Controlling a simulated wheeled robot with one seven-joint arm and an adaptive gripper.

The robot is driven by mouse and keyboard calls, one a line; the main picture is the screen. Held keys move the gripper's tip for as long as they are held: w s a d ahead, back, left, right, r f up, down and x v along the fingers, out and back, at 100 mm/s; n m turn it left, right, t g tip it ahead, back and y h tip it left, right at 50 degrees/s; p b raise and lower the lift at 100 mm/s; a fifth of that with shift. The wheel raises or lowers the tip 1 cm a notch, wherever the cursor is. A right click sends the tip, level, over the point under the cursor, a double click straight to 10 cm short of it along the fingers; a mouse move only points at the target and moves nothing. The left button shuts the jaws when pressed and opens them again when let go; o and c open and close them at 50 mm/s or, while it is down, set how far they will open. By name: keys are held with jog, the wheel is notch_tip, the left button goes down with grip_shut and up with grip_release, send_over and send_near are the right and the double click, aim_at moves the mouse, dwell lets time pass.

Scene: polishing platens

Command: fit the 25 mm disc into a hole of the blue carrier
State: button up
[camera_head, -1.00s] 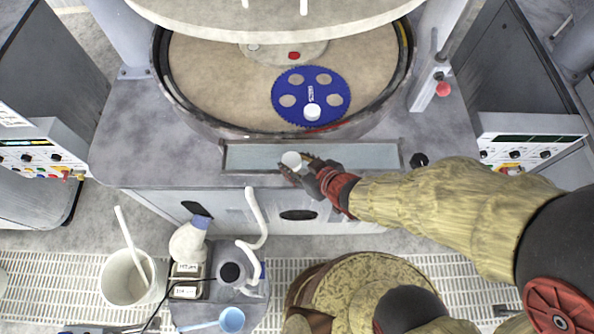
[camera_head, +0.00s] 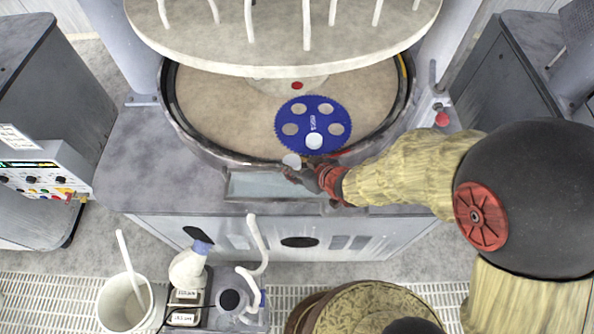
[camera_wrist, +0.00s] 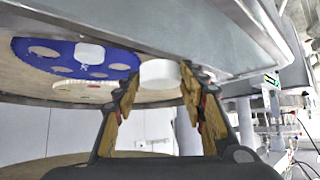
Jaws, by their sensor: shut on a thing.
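The blue carrier (camera_head: 313,119) is a toothed disc with several round holes, lying on the tan platen. A white disc (camera_head: 314,140) sits at its near hole; whether it is seated cannot be told. The carrier's other holes look open. My gripper (camera_head: 303,171) is shut on another white disc (camera_head: 292,160), just in front of the carrier and near the platen's front rim. In the wrist view the held disc (camera_wrist: 160,73) is between the fingertips, with the carrier (camera_wrist: 52,61) beyond it to the left.
The platen (camera_head: 215,110) has a raised dark rim. A large pale upper plate (camera_head: 280,50) hangs over its back half. A shallow tray (camera_head: 270,184) lies at the bench front. A white bucket (camera_head: 125,305) and bottles stand at the lower left.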

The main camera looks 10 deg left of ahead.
jog(key=w+a+p, duration=0.1)
jog(key=w, duration=0.4)
jog(key=w+a+f+p, duration=0.1)
jog(key=w+a+p, duration=0.1)
jog(key=w, duration=0.4)
jog(key=w+a+p, duration=0.1)
jog(key=w+a, duration=0.1)
jog(key=w, duration=0.4)
jog(key=shift+f+p, duration=0.25)
jog(key=shift+p, duration=0.15)
jog(key=shift+w+a+f+b, duration=0.2)
jog(key=shift+w+f, duration=0.25)
jog(key=shift+f, duration=0.1)
jog(key=shift+w+a+f+b, duration=0.15)
jog(key=shift+w+f, duration=0.3)
jog(key=shift+f, duration=0.05)
jog(key=shift+f+b, duration=1)
jog(key=shift+f, duration=0.5)
jog(key=shift+f, duration=0.15)
jog(key=o, duration=1.3)
jog(key=shift+s, duration=0.1)
jog(key=shift+c, duration=0.2)
